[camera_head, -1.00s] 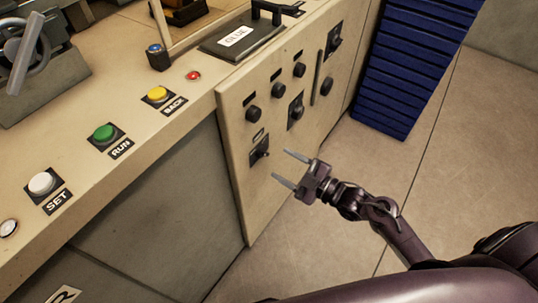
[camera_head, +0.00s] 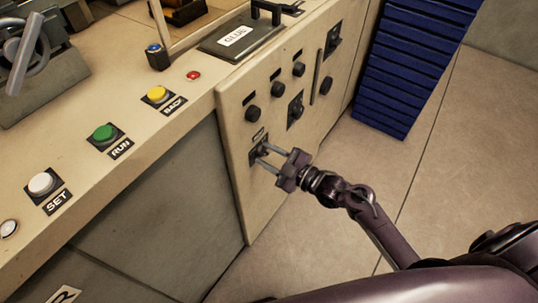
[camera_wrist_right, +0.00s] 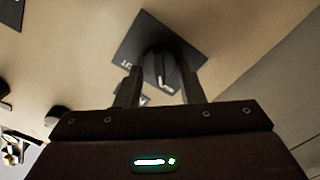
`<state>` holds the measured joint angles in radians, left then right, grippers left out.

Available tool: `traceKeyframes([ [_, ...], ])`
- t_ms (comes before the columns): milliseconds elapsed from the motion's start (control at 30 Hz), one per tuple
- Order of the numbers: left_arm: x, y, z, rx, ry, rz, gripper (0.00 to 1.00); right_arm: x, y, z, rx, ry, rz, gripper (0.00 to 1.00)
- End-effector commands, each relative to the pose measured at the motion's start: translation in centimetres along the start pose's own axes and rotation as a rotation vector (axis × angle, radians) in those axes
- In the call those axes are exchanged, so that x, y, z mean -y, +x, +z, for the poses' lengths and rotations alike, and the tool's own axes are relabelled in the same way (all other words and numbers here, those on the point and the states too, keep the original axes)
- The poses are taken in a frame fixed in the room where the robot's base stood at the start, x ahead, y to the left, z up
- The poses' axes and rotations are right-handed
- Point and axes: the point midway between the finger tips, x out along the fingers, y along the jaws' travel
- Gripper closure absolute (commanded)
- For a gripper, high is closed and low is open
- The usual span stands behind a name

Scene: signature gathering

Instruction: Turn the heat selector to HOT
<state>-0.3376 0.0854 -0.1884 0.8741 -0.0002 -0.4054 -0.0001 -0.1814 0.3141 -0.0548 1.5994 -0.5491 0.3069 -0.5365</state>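A dark selector knob on a black plate sits low on the beige control panel (camera_head: 236,185). In the right wrist view the selector knob (camera_wrist_right: 160,70) has a pale pointer mark, and its plate lettering is mostly hidden. My right gripper (camera_head: 262,152) reaches the knob from the right; in the right wrist view its two fingers (camera_wrist_right: 158,90) stand one on each side of the knob. The fingers look apart, with narrow gaps beside the knob; I cannot tell whether they touch it. My left gripper is not in view.
Other dark knobs, such as one above (camera_head: 252,114) and a rotary switch (camera_head: 295,111), sit nearby on the panel. White, green (camera_head: 104,132) and yellow buttons line the counter. A blue slatted stack (camera_head: 410,70) stands at the right. The floor between is clear.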

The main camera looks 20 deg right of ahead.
Motion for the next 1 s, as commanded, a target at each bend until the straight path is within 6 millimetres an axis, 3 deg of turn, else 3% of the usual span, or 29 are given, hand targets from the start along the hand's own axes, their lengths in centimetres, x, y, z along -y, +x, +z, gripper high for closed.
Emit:
traceKeyframes([
  [367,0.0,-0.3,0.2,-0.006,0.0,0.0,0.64,-0.1,0.0,-0.1,0.0,0.047,-0.001,0.88],
  [833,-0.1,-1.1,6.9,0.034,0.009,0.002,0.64,-0.5,0.0,-0.2,0.001,0.405,-0.001,0.88],
  [1000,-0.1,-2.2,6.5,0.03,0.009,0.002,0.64,-0.6,0.0,-0.1,0.001,0.569,-0.001,0.88],
])
